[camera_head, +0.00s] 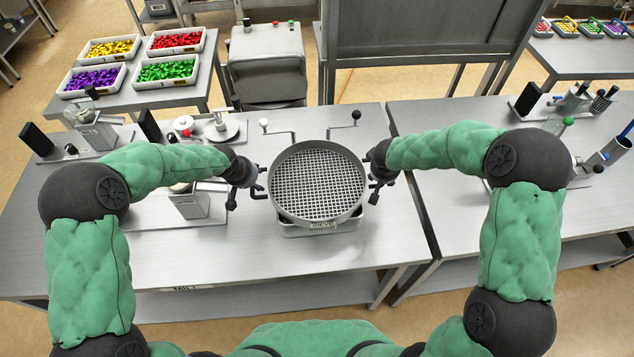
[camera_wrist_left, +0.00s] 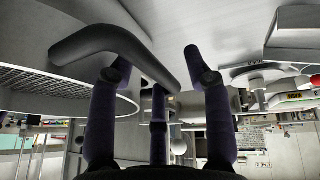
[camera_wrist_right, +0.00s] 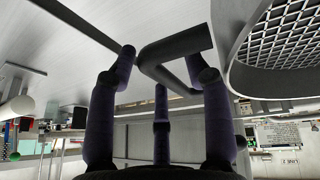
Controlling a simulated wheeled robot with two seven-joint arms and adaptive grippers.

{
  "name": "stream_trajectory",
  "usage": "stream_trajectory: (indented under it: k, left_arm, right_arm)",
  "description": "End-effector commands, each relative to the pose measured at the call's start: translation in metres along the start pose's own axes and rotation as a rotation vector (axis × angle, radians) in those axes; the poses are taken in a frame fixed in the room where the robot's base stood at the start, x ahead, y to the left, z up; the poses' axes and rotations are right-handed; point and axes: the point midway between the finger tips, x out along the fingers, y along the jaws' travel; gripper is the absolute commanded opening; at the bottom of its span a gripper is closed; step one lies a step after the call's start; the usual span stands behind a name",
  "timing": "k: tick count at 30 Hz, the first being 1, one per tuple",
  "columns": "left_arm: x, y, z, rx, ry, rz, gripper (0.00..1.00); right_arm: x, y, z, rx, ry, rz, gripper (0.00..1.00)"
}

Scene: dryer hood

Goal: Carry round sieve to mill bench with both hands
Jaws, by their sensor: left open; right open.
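The round sieve (camera_head: 317,183), a grey rimmed pan with a square mesh, sits on a low tray-like stand (camera_head: 320,229) on the steel bench. My left gripper (camera_head: 256,190) is at its left side, open. In the left wrist view the sieve's dark bar handle (camera_wrist_left: 115,45) passes in front of and between my fingers. My right gripper (camera_head: 376,186) is at its right side, open. In the right wrist view the other dark handle (camera_wrist_right: 175,50) lies between the open fingers. I cannot tell whether any finger touches a handle.
Two levers with a white knob (camera_head: 264,123) and a black knob (camera_head: 356,115) stand behind the sieve. Small machines (camera_head: 92,126) crowd the bench at left. A second bench (camera_head: 450,203) adjoins at right past a narrow gap. The bench front (camera_head: 300,265) is clear.

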Motion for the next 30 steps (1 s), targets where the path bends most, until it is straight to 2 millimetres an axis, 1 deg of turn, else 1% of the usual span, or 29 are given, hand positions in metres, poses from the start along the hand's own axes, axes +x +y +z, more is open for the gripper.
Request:
stream_trajectory:
  k: [9,10,11,12,15,30]
  left_arm:
    - [0.0016,0.0000,-0.0002,0.000,0.000,0.000,0.50]
    - [0.0015,0.0000,-0.0002,0.000,0.000,0.000,0.44]
    - [0.0015,0.0000,-0.0002,0.000,0.000,0.000,0.36]
    - [0.0015,0.0000,-0.0002,0.000,0.000,0.000,0.24]
    - [0.0014,0.0000,-0.0002,0.000,0.000,0.000,0.00]
    - [-0.0014,0.0005,-0.0025,-0.001,0.004,0.000,0.00]
  right_arm:
    - [0.0018,-0.0002,0.0001,0.000,0.000,0.000,0.50]
    - [0.0017,-0.0002,0.0001,0.000,0.000,0.000,0.44]
    - [0.0017,-0.0002,0.0001,0.000,0.000,0.000,0.36]
    - [0.0017,-0.0003,0.0001,0.000,0.000,0.000,0.24]
    - [0.0016,-0.0003,0.0002,0.000,0.000,0.000,0.00]
    - [-0.0010,0.0005,-0.0016,0.000,0.002,0.000,0.00]
